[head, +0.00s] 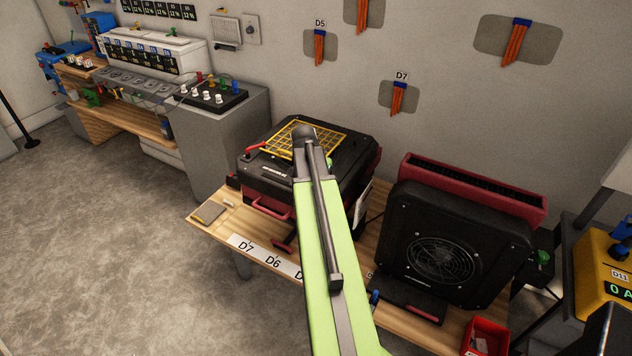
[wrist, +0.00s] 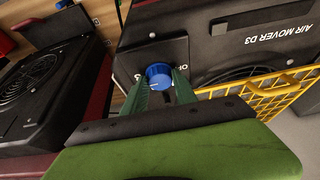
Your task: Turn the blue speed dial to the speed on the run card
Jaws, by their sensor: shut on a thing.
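The blue speed dial (wrist: 158,75) sits on a dark panel of a black machine lettered "AIR MOVER D3" (wrist: 225,45) in the wrist view. My gripper (wrist: 160,84) has its two green fingers on either side of the dial and is shut on it. A small light mark shows on the dial, but its setting is too small to read. In the head view a black machine with a yellow grille (head: 322,137) stands on the bench; my arm covers part of it and hides the gripper and dial. I cannot pick out a readable run card.
A second black air mover (head: 445,250) stands to the right on the wooden bench (head: 217,226). A red bin (head: 487,338) is at the front right and a yellow unit (head: 603,270) at the far right. Open floor lies at the left.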

